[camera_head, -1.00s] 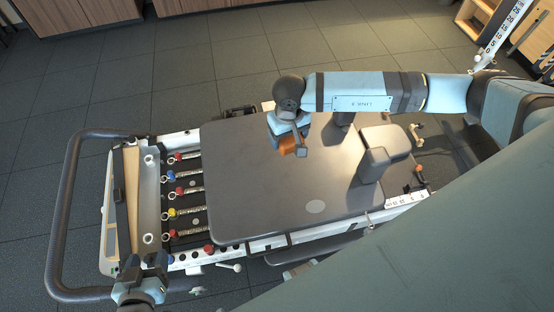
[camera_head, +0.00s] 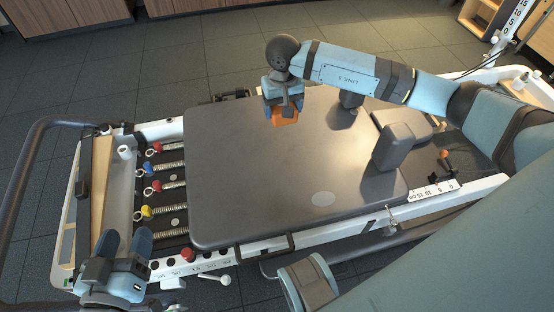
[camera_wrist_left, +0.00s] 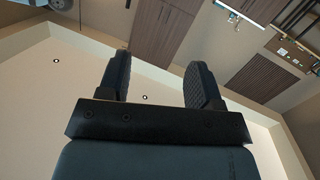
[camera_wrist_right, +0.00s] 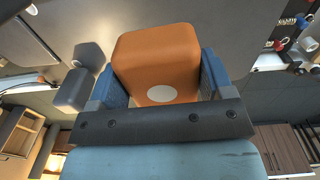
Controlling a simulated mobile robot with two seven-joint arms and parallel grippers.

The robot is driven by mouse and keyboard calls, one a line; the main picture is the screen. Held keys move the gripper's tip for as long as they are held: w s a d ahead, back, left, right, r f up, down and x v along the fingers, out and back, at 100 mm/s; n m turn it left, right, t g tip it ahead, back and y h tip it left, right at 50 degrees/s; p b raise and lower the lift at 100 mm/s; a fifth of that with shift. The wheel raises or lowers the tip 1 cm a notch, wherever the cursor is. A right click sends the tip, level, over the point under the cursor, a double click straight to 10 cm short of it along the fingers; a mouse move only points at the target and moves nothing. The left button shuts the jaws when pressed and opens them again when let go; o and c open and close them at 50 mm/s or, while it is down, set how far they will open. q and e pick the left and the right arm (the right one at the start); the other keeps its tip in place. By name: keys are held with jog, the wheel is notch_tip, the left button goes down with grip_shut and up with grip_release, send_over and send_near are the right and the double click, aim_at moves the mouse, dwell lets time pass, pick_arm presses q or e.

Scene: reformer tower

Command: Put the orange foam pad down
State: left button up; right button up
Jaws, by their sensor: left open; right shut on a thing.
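The orange foam pad (camera_head: 285,116) is at the far edge of the reformer's dark carriage in the head view. My right gripper (camera_head: 283,104) is shut on it from above. In the right wrist view the orange foam pad (camera_wrist_right: 158,62) fills the space between the two fingers, with a pale round spot on its face. I cannot tell whether the pad touches the carriage (camera_head: 250,180). My left gripper (camera_head: 124,246) is open and empty at the lower left, beside the spring end of the reformer. Its two fingers stand apart in the left wrist view (camera_wrist_left: 158,82).
Two dark shoulder rests (camera_head: 399,146) stand up at the carriage's right end. Springs with coloured knobs (camera_head: 165,188) lie left of the carriage. A curved dark bar (camera_head: 28,165) is at the far left. The carriage's middle is clear.

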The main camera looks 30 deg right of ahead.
jog(key=f+b, duration=0.2)
jog(key=w+f+b, duration=0.1)
jog(key=shift+d+f, duration=0.2)
jog(key=shift+d, duration=0.1)
jog(key=shift+w+d+f+b, duration=0.25)
jog(key=shift+w+f+b, duration=0.2)
jog(key=shift+b, duration=0.65)
jog(key=b, duration=0.3)
send_over(282, 163)
notch_tip(282, 163, down, 7)
jog(key=shift+m, duration=0.3)
notch_tip(282, 163, down, 8)
jog(key=shift+w+r+b, duration=0.1)
jog(key=shift+r+b, duration=0.05)
jog(key=shift+b, duration=0.95)
jog(key=shift+f, duration=0.55)
notch_tip(282, 163, down, 4)
jog(key=shift+f+b, duration=0.1)
jog(key=shift+b, duration=0.95)
jog(key=o, duration=1)
jog(key=shift+f, duration=0.1)
pick_arm(q)
jog(key=f+m, duration=0.1)
jog(key=w+f+m+h, duration=0.1)
jog(key=f, duration=0.1)
jog(key=f+m+t+h, duration=0.1)
jog(key=f, duration=0.1)
jog(key=shift+w+a+m, duration=0.25)
jog(key=shift+w+m, duration=0.05)
jog(key=shift+m, duration=0.1)
